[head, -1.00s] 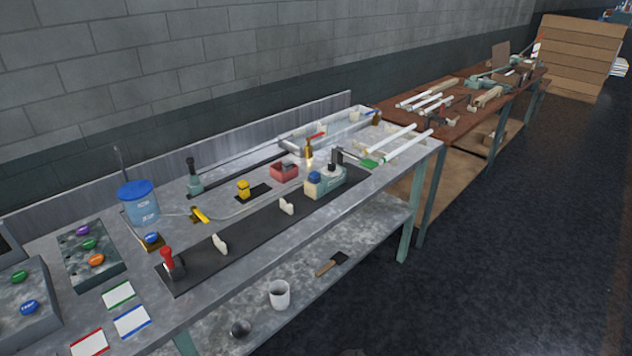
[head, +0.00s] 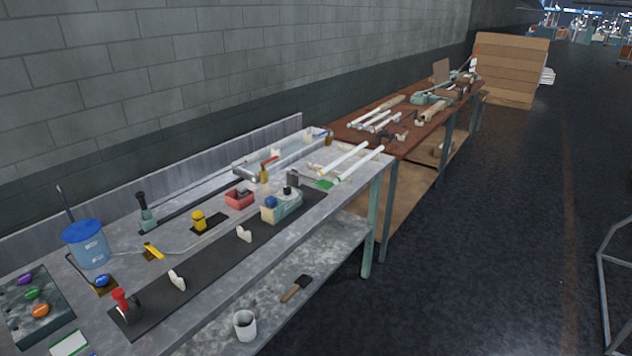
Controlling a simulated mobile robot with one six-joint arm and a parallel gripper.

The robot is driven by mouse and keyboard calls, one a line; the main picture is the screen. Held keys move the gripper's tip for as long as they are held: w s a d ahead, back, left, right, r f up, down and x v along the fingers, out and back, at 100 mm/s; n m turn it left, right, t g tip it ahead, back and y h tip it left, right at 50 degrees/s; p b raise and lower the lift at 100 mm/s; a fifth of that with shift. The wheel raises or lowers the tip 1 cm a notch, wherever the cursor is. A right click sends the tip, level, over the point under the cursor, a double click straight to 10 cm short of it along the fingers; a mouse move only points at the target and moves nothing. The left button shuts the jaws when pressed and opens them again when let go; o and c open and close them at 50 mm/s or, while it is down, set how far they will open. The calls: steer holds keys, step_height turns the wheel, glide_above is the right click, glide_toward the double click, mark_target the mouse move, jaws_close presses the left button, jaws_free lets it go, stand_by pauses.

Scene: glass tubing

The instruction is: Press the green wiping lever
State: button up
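No part of my gripper shows in the head view. On the long grey metal bench (head: 213,298), a lever with a black handle and a grey-green base (head: 148,221) stands upright near the back, right of the blue bucket. A flat bright green piece (head: 325,184) lies at the bench's right end, near white glass tubes (head: 343,160). I cannot tell which of these is the wiping lever. A red-handled lever (head: 121,301) stands at the front left of the black strip.
A blue bucket (head: 90,249) and a panel with purple, green and orange buttons (head: 45,322) are at the left. A brown table (head: 405,125) with tubes and tools stands beyond the bench. The dark floor (head: 497,220) to the right is open; a grey metal frame (head: 607,265) stands at the edge.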

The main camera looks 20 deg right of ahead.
jaws_close()
stand_by(1.5)
